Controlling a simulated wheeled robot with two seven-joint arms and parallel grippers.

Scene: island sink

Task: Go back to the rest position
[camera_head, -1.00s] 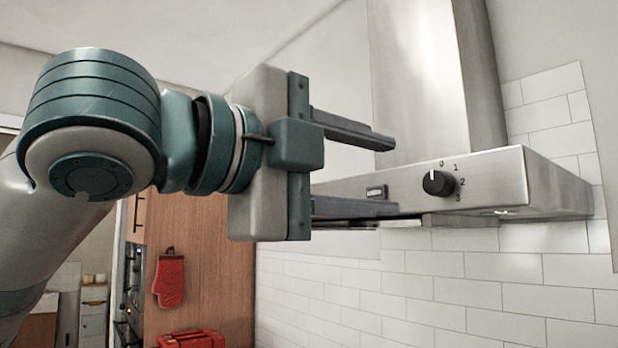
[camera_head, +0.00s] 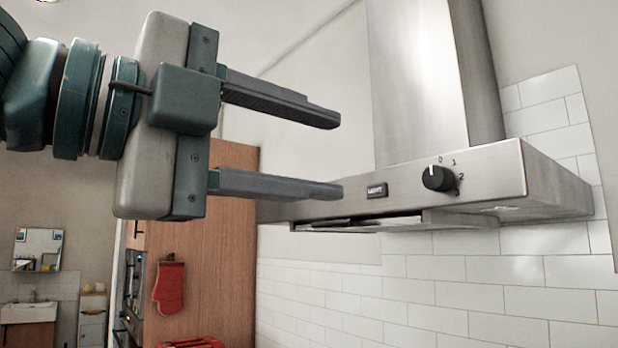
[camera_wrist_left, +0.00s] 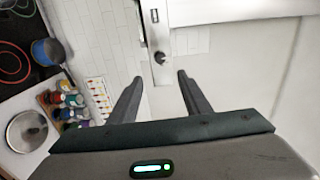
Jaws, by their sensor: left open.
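My left gripper (camera_head: 338,154) is in the upper left of the head view, its two dark fingers apart with nothing between them. It also shows open and empty in the left wrist view (camera_wrist_left: 160,77). The fingers point right toward the steel range hood (camera_head: 490,180) and overlap its left part in the picture; the distance is hard to judge. The hood has a black knob (camera_head: 438,178) with its white mark near 0, and a small dark LIGHT button (camera_head: 377,190). My right gripper is not in view.
A wooden cabinet side (camera_head: 215,260) with a red oven mitt (camera_head: 169,287) stands behind. A red object (camera_head: 192,343) is below it. White tiles (camera_head: 400,300) line the wall. The left wrist view shows a pan lid (camera_wrist_left: 27,132), a blue pot (camera_wrist_left: 46,52) and several bottles (camera_wrist_left: 66,108).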

